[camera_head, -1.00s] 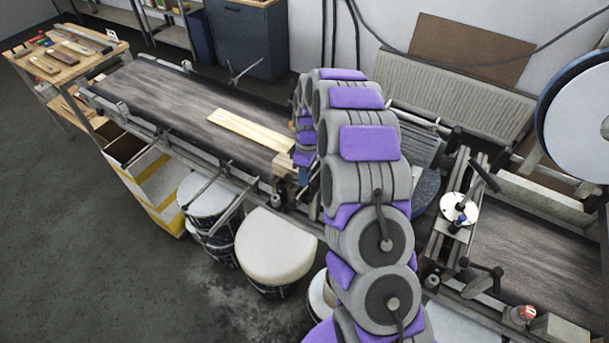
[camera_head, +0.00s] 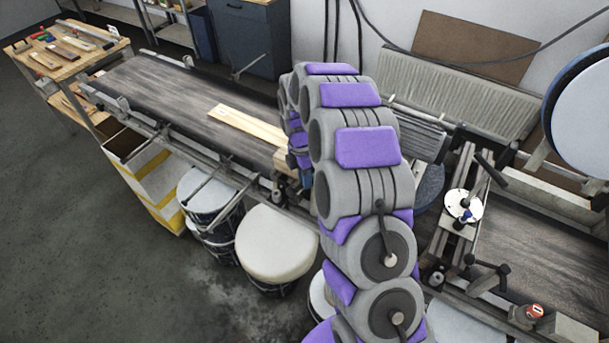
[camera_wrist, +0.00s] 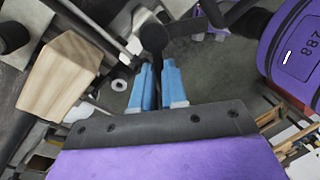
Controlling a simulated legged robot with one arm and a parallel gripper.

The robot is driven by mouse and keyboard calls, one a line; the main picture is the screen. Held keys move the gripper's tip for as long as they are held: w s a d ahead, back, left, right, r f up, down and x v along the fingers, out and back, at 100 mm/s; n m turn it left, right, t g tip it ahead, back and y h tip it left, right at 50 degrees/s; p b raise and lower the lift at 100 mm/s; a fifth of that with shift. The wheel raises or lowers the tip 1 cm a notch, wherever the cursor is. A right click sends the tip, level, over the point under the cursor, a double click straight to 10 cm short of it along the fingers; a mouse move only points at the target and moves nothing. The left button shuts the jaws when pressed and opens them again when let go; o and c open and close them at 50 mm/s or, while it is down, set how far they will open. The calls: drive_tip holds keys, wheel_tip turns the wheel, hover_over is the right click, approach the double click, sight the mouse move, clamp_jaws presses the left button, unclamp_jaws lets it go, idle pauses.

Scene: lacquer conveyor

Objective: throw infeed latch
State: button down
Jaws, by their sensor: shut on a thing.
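A dark lever with a rounded black knob (camera_wrist: 153,38), likely the infeed latch, stands between my fingers in the wrist view. My gripper (camera_wrist: 156,75) has two blue fingers closed around its thin dark shaft. In the head view, blue of my gripper (camera_head: 306,181) shows at the right end of the infeed conveyor (camera_head: 150,92), beside a pale wooden block (camera_head: 285,164). A pale wooden block also shows at left in the wrist view (camera_wrist: 60,78). In the head view my arm hides the latch and most of the gripper.
A pale wooden board (camera_head: 245,125) lies on the infeed belt. White-topped drums (camera_head: 277,243) stand below the belt's front edge. A second conveyor (camera_head: 545,255) with clamps and a large disc (camera_head: 585,110) is at right. Open floor (camera_head: 70,240) lies front left.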

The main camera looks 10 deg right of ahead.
drive_tip(key=shift+s+d+r+n+t+h+p, duration=0.15)
drive_tip(key=shift+s+n+p, duration=0.2)
drive_tip(key=shift+n, duration=0.7)
drive_tip(key=shift+s+d+f+n+t+h+p, duration=0.15)
drive_tip(key=shift+n+p, duration=0.35)
drive_tip(key=shift+n, duration=0.5)
drive_tip(key=shift+s+d+r+n+h+p, duration=0.1)
drive_tip(key=shift+s+n+h+p, duration=0.2)
drive_tip(key=shift+n, duration=0.75)
drive_tip(key=c, duration=1.2)
unclamp_jaws()
drive_tip(key=shift+c, duration=0.2)
drive_tip(key=shift+o, duration=0.4)
drive_tip(key=shift+s, duration=0.1)
drive_tip(key=v, duration=1.7)
